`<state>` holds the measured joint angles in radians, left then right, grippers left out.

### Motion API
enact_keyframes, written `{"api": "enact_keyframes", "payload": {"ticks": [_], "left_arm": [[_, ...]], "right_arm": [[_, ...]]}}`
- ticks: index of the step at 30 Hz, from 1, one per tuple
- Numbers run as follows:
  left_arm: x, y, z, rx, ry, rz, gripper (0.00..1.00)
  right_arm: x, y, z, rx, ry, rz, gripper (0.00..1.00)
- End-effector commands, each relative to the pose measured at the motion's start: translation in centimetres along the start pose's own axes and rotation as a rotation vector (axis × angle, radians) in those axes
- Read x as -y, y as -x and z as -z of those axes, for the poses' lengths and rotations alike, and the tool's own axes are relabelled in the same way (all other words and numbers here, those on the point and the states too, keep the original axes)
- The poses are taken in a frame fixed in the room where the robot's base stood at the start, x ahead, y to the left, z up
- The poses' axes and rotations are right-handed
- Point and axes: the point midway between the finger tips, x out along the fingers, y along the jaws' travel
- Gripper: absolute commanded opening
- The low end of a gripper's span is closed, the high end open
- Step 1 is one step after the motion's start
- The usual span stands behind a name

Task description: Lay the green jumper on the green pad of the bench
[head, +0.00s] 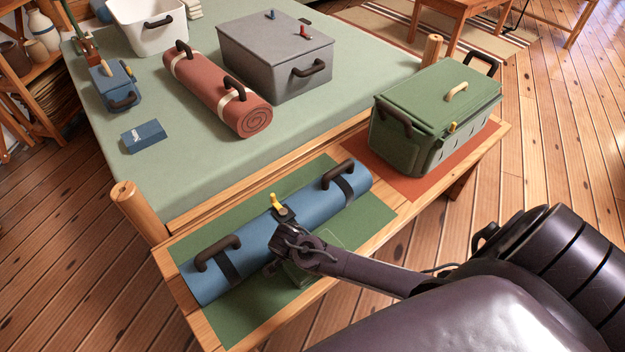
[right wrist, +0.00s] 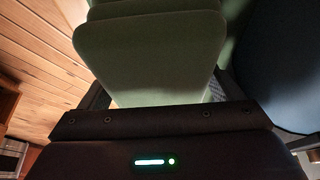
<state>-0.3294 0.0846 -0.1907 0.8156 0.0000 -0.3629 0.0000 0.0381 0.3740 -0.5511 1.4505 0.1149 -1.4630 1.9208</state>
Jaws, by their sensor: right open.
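The green jumper (head: 302,276), folded in layers, lies at the front edge of the bench's green pad (head: 245,318), beside a blue roll (head: 245,248) with dark handles. In the head view my right gripper (head: 293,258) is over the jumper and hides part of it. In the right wrist view the jumper (right wrist: 150,50) stands as pale green layers between my open fingers. I cannot tell whether a finger touches it. My left gripper is not in view.
The blue roll takes up much of the green pad. A green crate (head: 440,110) stands on the rust-coloured pad (head: 384,178) at right. Behind the bench, a bed (head: 195,180) holds a red roll (head: 215,90), a grey box (head: 270,55) and blue boxes.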

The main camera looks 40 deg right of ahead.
Motion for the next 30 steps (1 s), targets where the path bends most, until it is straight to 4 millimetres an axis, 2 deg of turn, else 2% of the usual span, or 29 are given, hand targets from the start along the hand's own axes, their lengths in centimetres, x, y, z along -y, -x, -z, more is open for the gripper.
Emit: {"api": "enact_keyframes", "payload": {"ticks": [5, 12, 18, 23, 30], "left_arm": [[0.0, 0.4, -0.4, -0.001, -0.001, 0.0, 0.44], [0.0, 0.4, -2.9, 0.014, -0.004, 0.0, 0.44], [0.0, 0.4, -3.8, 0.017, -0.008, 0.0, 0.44], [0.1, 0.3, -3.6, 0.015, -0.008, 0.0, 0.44], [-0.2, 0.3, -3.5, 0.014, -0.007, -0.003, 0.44]], "right_arm": [[0.1, 2.3, 0.1, 0.001, 0.001, 0.004, 0.86], [0.1, 7.6, 0.1, 0.001, 0.0, 0.005, 0.86], [0.1, 10.8, 0.1, 0.0, -0.001, 0.003, 0.86], [0.1, 12.0, 0.1, 0.0, 0.0, 0.0, 0.86], [0.0, 12.1, 0.1, 0.0, 0.0, -0.001, 0.86]]}}
